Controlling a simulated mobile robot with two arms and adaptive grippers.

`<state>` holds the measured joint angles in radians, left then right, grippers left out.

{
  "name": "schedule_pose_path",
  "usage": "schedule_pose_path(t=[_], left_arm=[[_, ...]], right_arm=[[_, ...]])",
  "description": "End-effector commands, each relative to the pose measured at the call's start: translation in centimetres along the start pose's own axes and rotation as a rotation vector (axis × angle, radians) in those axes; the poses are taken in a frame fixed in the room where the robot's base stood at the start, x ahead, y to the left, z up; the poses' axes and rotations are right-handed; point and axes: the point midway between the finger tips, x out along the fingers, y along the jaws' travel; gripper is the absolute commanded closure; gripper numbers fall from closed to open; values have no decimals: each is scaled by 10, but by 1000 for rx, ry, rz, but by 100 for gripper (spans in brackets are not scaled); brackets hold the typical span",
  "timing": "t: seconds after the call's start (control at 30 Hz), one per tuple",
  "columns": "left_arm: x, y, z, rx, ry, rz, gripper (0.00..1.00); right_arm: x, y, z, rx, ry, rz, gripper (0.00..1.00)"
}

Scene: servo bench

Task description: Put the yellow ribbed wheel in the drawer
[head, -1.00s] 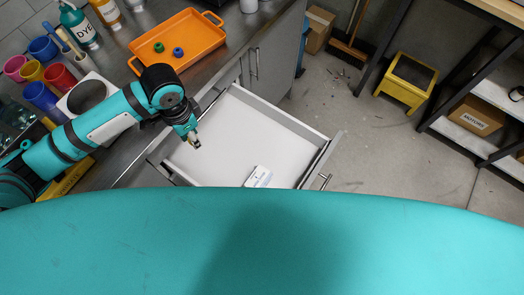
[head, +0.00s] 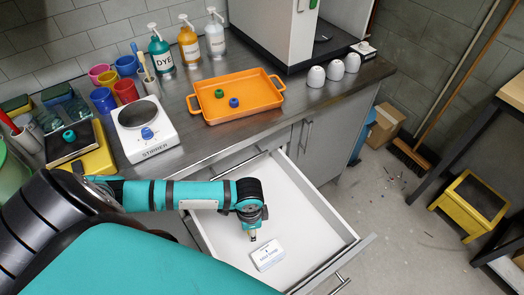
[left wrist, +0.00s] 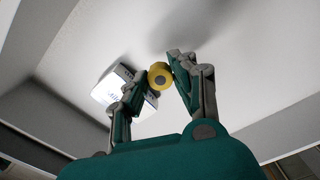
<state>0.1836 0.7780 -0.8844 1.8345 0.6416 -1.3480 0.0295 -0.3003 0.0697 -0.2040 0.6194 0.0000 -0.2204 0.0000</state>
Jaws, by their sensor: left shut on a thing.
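The yellow ribbed wheel (left wrist: 160,76) is between the fingertips of my left gripper (left wrist: 163,78) in the left wrist view, and the gripper is shut on it. In the head view my left gripper (head: 253,236) points down inside the outline of the open drawer (head: 215,228), close to a small white box. The wheel is too small to make out there. In the left wrist view the pale drawer floor (left wrist: 235,75) lies beyond the wheel; I cannot tell the exact gap. My right gripper is in neither view.
The white box (head: 267,254) lies on the drawer floor, beside the gripper. Bare floor is free toward the drawer's back and right. On the bench stand an orange tray (head: 240,110) with green and blue wheels, a white stirrer (head: 150,145), cups and pump bottles.

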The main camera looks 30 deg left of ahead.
Motion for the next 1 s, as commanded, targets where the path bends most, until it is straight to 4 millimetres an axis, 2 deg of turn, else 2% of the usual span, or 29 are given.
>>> schedule_pose_path(t=[0.03,0.2,0.47,0.6,0.7,1.0], left_arm=[[0,-13,-9,-4,3,-2,87],[4,-43,-27,-1,2,0,87],[6,-65,-39,-1,2,0,87],[31,-62,-37,0,-3,4,87],[40,-62,-37,1,-2,2,87],[42,-62,-37,2,0,2,87]], right_arm=[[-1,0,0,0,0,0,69],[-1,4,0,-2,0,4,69],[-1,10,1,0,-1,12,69],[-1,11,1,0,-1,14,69],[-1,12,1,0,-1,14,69],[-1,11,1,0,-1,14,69]])
